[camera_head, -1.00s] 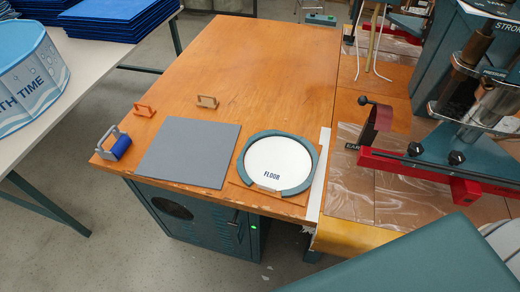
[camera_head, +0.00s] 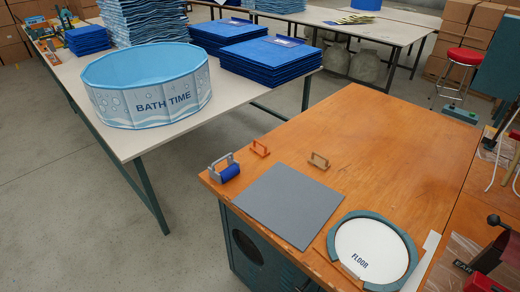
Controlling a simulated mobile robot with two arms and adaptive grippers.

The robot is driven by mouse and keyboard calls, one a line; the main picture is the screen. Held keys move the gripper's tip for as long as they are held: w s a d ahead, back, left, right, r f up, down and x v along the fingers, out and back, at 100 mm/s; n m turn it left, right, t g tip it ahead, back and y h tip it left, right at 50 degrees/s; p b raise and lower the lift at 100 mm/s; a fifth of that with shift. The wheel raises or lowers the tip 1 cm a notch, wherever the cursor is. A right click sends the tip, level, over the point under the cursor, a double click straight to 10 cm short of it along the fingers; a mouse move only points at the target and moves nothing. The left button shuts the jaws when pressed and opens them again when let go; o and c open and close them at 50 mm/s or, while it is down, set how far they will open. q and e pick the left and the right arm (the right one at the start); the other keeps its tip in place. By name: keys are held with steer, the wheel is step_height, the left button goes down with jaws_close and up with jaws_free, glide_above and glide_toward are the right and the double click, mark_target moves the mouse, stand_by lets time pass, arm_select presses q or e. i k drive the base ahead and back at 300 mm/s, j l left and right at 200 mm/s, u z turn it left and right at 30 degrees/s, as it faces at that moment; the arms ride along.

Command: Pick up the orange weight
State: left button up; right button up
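A small orange weight with a handle (camera_head: 260,148) stands on the wooden table, near its left edge. A similar tan weight (camera_head: 319,161) stands to its right, and a blue roller-like piece with a grey handle (camera_head: 225,169) stands to its left, close to the table corner. The wooden table (camera_head: 400,135) carries them all. Neither of my grippers shows in the head view.
A grey square sheet (camera_head: 288,204) and a round white plate marked FLOOR (camera_head: 371,252) lie on the wooden table. A light table (camera_head: 113,139) at left holds a blue BATH TIME pool (camera_head: 150,85) and stacks of blue sheets (camera_head: 270,66). Floor lies between the tables.

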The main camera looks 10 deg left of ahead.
mark_target(259, 148)
steer(key=i+j+u, duration=0.7)
steer(key=u, duration=0.15)
steer(key=i, duration=0.05)
